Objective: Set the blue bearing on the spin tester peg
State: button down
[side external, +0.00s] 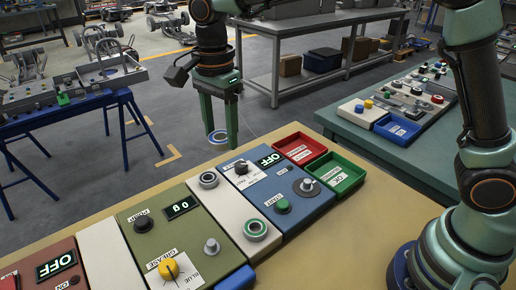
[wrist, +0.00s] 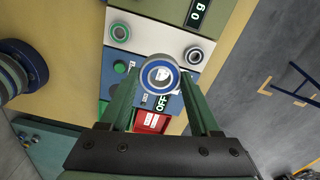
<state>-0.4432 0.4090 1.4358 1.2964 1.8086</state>
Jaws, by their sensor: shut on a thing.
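The blue bearing (side external: 217,136) is a metal ring with a blue band. My gripper (side external: 219,140) is shut on it, holding it in the air beyond the far edge of the panels. In the wrist view the bearing (wrist: 160,73) sits between the fingertips and covers part of the blue panel. The spin tester (side external: 270,190) is that blue panel, with an OFF display, a dark knob and a green button. Its metal peg (side external: 307,186) stands bare at the right, away from my gripper. I cannot make out the peg in the wrist view.
A white strip (side external: 231,211) holds a green-ringed bearing (side external: 255,229) and a dark-ringed one (side external: 208,180). An olive panel (side external: 190,222) has a yellow knob and a metal post. Red (side external: 299,140) and green (side external: 355,183) trays stand beyond the tester.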

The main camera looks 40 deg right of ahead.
jog(key=r, duration=0.1)
send_over(308, 181)
notch_tip(308, 181, down, 10)
jog(key=shift+f, duration=4.15)
jog(key=shift+c, duration=0.2)
grip_release()
